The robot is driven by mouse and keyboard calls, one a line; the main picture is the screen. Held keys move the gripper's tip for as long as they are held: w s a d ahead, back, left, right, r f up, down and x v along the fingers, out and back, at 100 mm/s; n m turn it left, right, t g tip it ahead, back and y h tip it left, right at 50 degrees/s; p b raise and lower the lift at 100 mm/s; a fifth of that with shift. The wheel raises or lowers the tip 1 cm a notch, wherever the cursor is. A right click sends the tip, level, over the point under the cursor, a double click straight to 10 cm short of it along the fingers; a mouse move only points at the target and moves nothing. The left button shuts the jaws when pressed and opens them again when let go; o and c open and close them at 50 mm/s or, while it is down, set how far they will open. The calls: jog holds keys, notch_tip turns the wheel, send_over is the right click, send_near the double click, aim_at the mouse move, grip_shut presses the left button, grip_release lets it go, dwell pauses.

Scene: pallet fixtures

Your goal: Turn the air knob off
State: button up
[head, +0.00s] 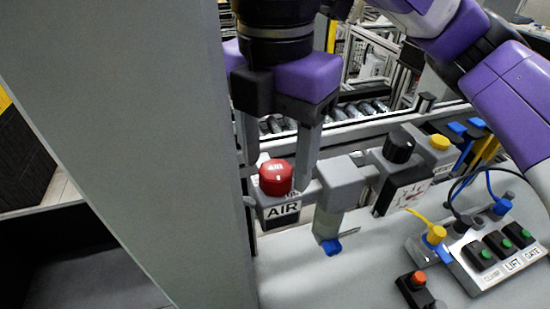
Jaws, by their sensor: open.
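The red round knob (276,178) sits on a small grey mount with a white "AIR" label (283,209) below it. My gripper (277,168) points down over this knob. Its two grey fingers are open, one to the left and one to the right of the knob. From this view I cannot tell whether either finger touches it. The lettering on the knob's top is too small to read.
A tall grey column (150,130) stands close on the left.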

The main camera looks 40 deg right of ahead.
jog(key=shift+f, duration=0.55)
grip_shut()
jog(key=shift+r+m+p, duration=0.1)
jog(key=shift+m+p, duration=0.3)
jog(key=m+p, duration=0.2)
jog(key=shift+r+m, duration=0.1)
jog(key=shift+m, duration=0.3)
jog(key=shift+m+p, duration=1.35)
jog(key=shift+m, duration=0.55)
